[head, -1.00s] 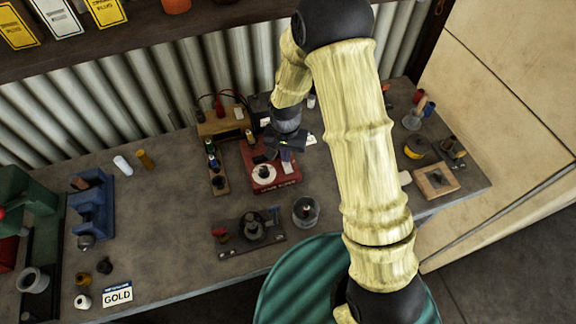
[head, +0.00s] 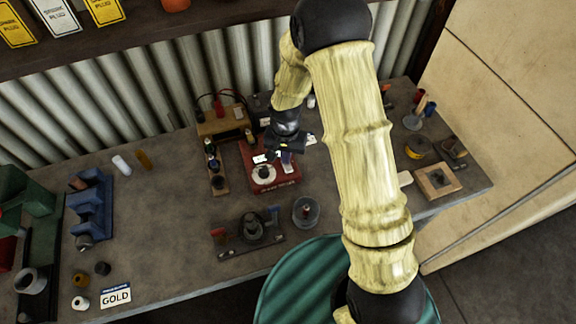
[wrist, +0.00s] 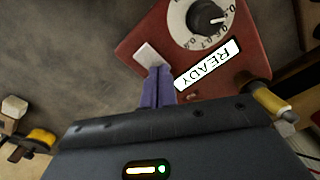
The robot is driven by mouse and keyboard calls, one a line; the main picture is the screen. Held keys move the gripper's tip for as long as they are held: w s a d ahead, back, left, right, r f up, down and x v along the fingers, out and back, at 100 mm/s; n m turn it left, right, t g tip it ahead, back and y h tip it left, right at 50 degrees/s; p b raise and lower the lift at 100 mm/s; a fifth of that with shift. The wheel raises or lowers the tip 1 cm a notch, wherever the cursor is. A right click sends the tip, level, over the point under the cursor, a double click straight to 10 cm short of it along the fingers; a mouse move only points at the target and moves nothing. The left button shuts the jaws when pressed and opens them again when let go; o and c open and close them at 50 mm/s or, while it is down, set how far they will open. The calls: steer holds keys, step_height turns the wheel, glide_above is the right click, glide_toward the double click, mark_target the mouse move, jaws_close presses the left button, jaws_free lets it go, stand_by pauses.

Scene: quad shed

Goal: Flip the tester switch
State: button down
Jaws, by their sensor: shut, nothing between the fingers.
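The tester is a red box (head: 283,184) on the workbench, with a round white dial and black knob (head: 263,173) on top. In the wrist view, the red box (wrist: 141,38) shows the dial (wrist: 206,17) and a white READY label (wrist: 208,64). A small pale square piece (wrist: 148,52), perhaps the switch, lies at the fingertips; whether they touch it is unclear. My gripper (head: 286,162) is over the right part of the tester. In the wrist view its purple fingers (wrist: 154,76) are together, with nothing between them.
A wooden rack of small bottles (head: 217,180) stands left of the tester, and a battery-like box with cables (head: 224,124) behind it. A dark fixture tray (head: 249,234) and a round dish (head: 306,212) are in front.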

step_height(320, 180, up, 7)
steer(key=p, duration=0.5)
stand_by(0.6)
stand_by(0.5)
steer(key=s+d+r+n+t+b, duration=0.2)
steer(key=s+d+r, duration=1)
steer(key=d+r, duration=0.1)
steer(key=shift+s+d+n+t, duration=0.25)
steer(key=shift+d+n+t, duration=0.05)
steer(key=shift+n, duration=0.1)
steer(key=shift+w, duration=0.1)
